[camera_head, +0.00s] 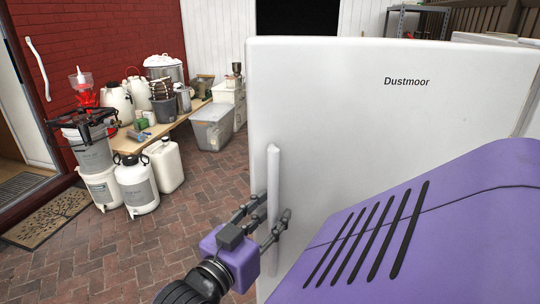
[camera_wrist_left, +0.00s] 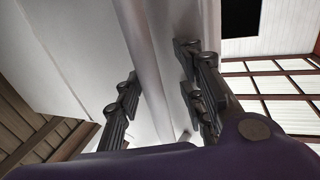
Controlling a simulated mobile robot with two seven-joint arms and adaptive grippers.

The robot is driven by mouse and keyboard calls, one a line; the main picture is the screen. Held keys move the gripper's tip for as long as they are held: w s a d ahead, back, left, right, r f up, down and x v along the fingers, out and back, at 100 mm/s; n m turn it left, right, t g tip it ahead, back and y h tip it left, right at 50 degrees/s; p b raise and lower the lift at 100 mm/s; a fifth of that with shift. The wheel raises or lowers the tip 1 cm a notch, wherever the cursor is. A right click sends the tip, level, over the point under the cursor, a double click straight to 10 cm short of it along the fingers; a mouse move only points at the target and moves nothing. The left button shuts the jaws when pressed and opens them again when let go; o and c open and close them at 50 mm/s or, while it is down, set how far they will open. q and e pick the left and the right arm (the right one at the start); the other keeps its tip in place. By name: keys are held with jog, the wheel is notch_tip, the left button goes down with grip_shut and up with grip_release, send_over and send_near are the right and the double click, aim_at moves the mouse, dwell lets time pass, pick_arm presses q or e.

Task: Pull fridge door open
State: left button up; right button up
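The white fridge door (camera_head: 380,120), lettered "Dustmoor", fills much of the head view's right half. I cannot tell whether it stands ajar. Its upright white bar handle (camera_head: 273,170) is near the door's left edge; it also shows in the left wrist view (camera_wrist_left: 142,45). My left gripper (camera_head: 275,206) is at the lower part of the handle. In the left wrist view, the fingers of my left gripper (camera_wrist_left: 158,88) are spread on either side of the handle, with visible gaps. My right gripper is not in view.
White jugs (camera_head: 137,185) and buckets (camera_head: 101,186) stand on the brick paving at left, beside a low wooden bench (camera_head: 130,142) crowded with brewing gear. A grey tub (camera_head: 212,127) stands behind. Paving (camera_head: 195,210) left of the fridge is clear.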

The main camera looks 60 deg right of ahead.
pick_arm(q)
jog(key=a, duration=1.1)
jog(key=shift+w+a, duration=0.3)
jog(key=shift+a, duration=0.05)
